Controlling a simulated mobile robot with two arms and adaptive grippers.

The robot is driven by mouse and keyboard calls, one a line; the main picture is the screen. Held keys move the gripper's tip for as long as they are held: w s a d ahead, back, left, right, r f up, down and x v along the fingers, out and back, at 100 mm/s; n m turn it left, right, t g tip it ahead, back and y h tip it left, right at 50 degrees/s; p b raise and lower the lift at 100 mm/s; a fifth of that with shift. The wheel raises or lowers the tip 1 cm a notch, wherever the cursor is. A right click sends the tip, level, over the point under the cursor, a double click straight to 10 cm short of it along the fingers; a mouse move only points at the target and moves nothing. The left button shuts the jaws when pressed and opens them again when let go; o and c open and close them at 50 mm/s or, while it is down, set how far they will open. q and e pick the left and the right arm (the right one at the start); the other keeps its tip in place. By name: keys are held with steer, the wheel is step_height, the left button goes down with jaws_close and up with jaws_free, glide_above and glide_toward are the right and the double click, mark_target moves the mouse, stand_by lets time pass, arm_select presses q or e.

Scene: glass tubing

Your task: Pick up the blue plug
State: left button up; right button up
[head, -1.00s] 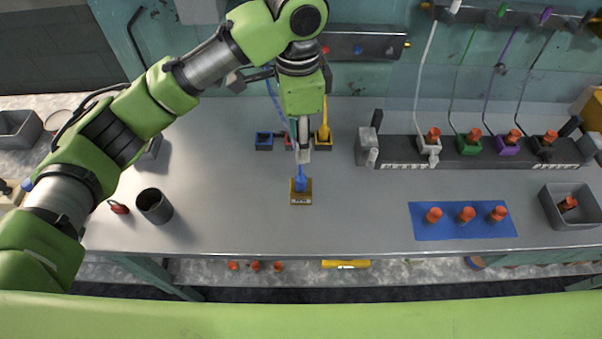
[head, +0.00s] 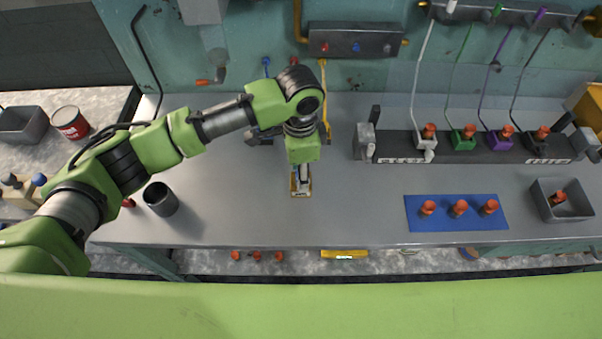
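My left gripper (head: 302,182) points down at a small brown and yellow block (head: 301,195) on the bench in the head view. Its fingertips are right over the block or at it. The blue plug, which stood on this block in the earlier frame, is hidden behind the gripper. I cannot tell whether the fingers are open or shut around it. My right gripper is not in view.
A grey cup (head: 160,199) stands at the left. A blue mat (head: 457,226) with orange-topped pieces lies at the right, beside a grey bin (head: 562,214). A dark rack (head: 456,157) with tubes is behind it. The bench between cup and block is clear.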

arm_select(q)
steer(key=shift+f, duration=0.35)
jaws_close()
steer(key=shift+r, duration=0.1)
